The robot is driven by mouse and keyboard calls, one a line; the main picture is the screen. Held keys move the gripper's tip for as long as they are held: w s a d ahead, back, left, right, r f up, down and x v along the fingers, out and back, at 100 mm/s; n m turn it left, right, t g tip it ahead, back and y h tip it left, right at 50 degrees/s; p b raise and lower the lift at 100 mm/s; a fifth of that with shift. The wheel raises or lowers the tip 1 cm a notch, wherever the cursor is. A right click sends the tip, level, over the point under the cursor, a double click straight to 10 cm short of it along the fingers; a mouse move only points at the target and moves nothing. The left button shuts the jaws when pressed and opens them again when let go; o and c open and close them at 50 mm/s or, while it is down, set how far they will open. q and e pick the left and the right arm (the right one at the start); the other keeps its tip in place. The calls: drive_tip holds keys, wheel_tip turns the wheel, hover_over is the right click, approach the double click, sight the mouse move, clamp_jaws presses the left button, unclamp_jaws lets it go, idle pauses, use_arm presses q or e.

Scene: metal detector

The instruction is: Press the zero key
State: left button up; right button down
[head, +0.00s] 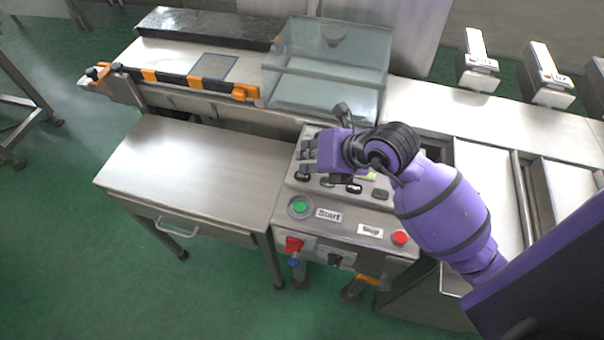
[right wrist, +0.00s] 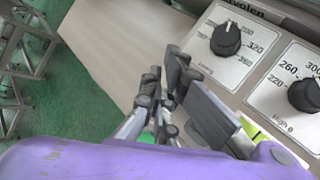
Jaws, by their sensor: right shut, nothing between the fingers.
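In the right wrist view the closed fingers (right wrist: 180,75) point towards the panel beside a black dial (right wrist: 226,39). I cannot tell whether they touch anything. My left gripper is out of view.
The panel's lower face has a green button (head: 299,206), a Start label (head: 328,215) and a red button (head: 400,237). A second dial (right wrist: 305,95) is at the right. A clear cover (head: 328,75) stands behind. A bare steel table (head: 195,165) is at left.

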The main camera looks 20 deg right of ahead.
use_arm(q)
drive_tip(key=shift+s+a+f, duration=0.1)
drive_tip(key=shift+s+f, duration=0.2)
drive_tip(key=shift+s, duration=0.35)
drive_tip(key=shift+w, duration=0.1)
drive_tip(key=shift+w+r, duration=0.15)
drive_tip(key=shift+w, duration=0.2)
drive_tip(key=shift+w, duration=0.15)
use_arm(e)
drive_tip(key=shift+f, duration=0.1)
drive_tip(key=shift+f, duration=0.3)
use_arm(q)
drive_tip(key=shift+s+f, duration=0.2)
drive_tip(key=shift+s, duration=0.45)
